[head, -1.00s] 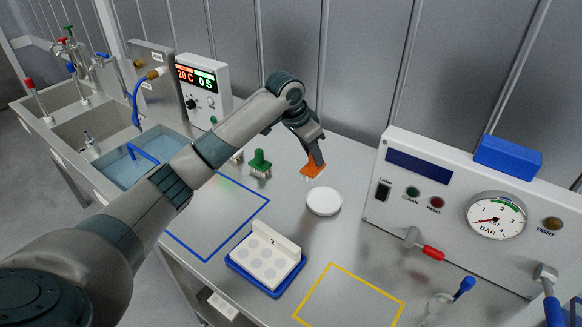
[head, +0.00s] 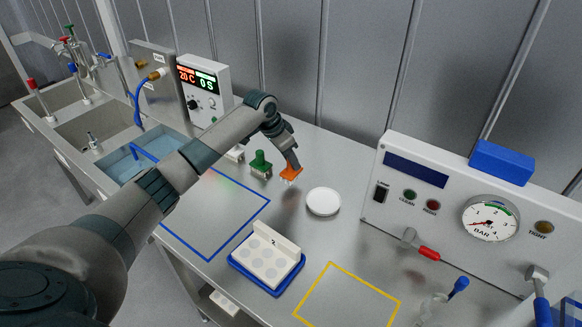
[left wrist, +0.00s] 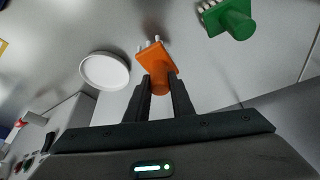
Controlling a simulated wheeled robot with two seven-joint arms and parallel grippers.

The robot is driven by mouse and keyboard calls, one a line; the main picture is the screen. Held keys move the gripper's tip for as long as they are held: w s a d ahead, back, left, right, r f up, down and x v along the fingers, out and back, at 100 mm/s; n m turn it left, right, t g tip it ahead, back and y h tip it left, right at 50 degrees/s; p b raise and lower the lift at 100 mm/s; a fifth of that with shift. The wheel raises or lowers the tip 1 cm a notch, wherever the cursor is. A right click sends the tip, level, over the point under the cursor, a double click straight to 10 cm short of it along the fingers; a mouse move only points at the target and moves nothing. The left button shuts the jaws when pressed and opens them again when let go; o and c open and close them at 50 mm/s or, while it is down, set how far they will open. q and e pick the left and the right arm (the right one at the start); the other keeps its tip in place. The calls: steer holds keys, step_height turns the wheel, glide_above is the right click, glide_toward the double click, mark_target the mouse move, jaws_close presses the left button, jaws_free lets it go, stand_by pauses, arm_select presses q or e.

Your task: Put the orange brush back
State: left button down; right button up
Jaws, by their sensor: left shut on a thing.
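The orange brush (head: 291,173) is held by my left gripper (head: 294,163), bristles down, just above or at the metal worktop; I cannot tell whether it touches. In the left wrist view the orange brush (left wrist: 156,66) sits between the two dark fingers of my left gripper (left wrist: 160,92), which are shut on its handle. The green brush (head: 260,164) stands on the worktop to the left of it, and it also shows in the left wrist view (left wrist: 232,18). A white brush (head: 235,154) stands further left, partly hidden by my arm. My right gripper is not in view.
A white round dish (head: 323,202) lies just right of the orange brush. A white mould in a blue tray (head: 240,264) stands in front, between blue and yellow outlines. A control box (head: 205,80) stands behind; a gauge panel (head: 460,190) is at the right.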

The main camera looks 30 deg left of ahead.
mark_target(291, 168)
arm_select(q)
step_height(291, 168, down, 3)
steer(key=shift+r+p, duration=0.1)
steer(key=shift+p, duration=0.6)
steer(key=shift+f, duration=0.25)
steer(key=shift+f, duration=0.1)
steer(key=c, duration=1.5)
jaws_free()
steer(key=shift+c, duration=0.2)
steer(key=shift+s+a+r, duration=0.1)
steer(key=shift+r, duration=0.35)
steer(key=b+v, duration=0.3)
steer(key=v, duration=0.8)
